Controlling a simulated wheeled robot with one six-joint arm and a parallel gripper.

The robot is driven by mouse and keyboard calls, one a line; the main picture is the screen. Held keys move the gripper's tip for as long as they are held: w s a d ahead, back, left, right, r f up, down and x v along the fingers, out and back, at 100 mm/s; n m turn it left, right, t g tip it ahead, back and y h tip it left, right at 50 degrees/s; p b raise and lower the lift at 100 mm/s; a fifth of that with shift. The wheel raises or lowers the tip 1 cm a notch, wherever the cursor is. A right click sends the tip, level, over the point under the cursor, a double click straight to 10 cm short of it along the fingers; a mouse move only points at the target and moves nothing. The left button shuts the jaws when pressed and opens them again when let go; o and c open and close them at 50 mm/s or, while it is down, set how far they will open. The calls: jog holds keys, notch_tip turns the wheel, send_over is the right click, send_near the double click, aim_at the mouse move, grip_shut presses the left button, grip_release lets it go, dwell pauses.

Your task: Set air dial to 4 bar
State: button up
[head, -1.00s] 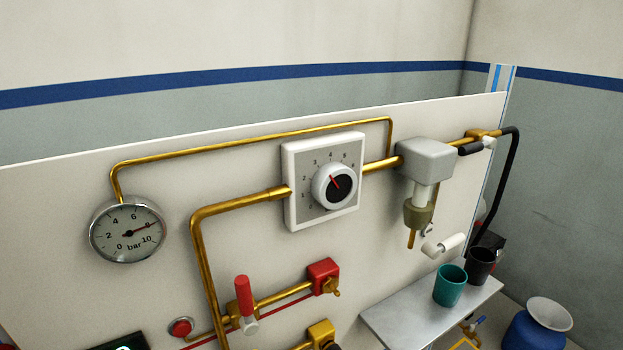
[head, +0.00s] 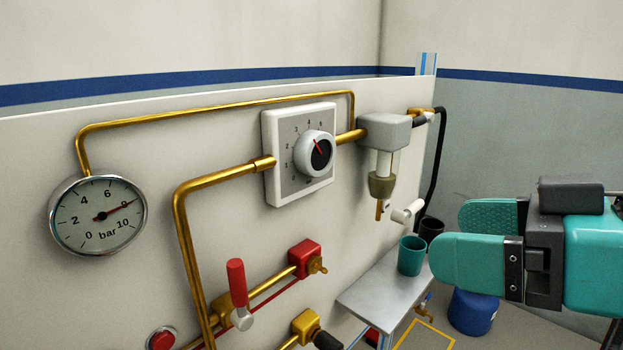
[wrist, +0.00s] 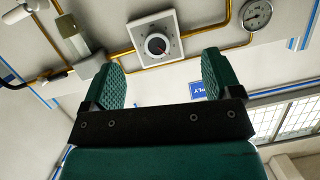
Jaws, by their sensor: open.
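The air dial (head: 315,152) is a round white knob with a black face and red pointer, on a square white plate (head: 288,188) with a numbered scale. The pointer leans up and slightly left, near the upper numbers; its exact reading is unclear. The pressure gauge (head: 98,215) at the left has its red needle near 8 bar. My gripper (head: 450,240) is open and empty, to the right of the dial and well apart from it. In the wrist view the dial (wrist: 157,45) shows beyond and between the open fingers (wrist: 161,75), upside down.
Brass pipes (head: 183,240) run around the dial. A grey filter unit (head: 384,132) stands right of it. A red-handled valve (head: 237,282) sits below. A metal shelf (head: 375,292) holds a teal cup (head: 411,256) and a dark cup (head: 431,228). The space before the dial is clear.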

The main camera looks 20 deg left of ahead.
aim_at(322, 152)
jog(key=w+a+r+y+p, duration=0.1)
jog(key=w+a+p, duration=0.1)
jog(key=a, duration=0.3)
jog(key=w+a+r+t+p, duration=0.1)
jog(key=w+a+p, duration=0.1)
jog(key=a, duration=0.4)
jog(key=w+a+r+t+y+p, duration=0.1)
jog(key=w+a+p, duration=0.1)
jog(key=w+a, duration=0.2)
jog(key=shift+w+a+y, duration=0.25)
jog(key=shift+a+y, duration=0.05)
jog(key=shift+a, duration=0.55)
jog(key=shift+c, duration=0.2)
jog(key=c, duration=0.9)
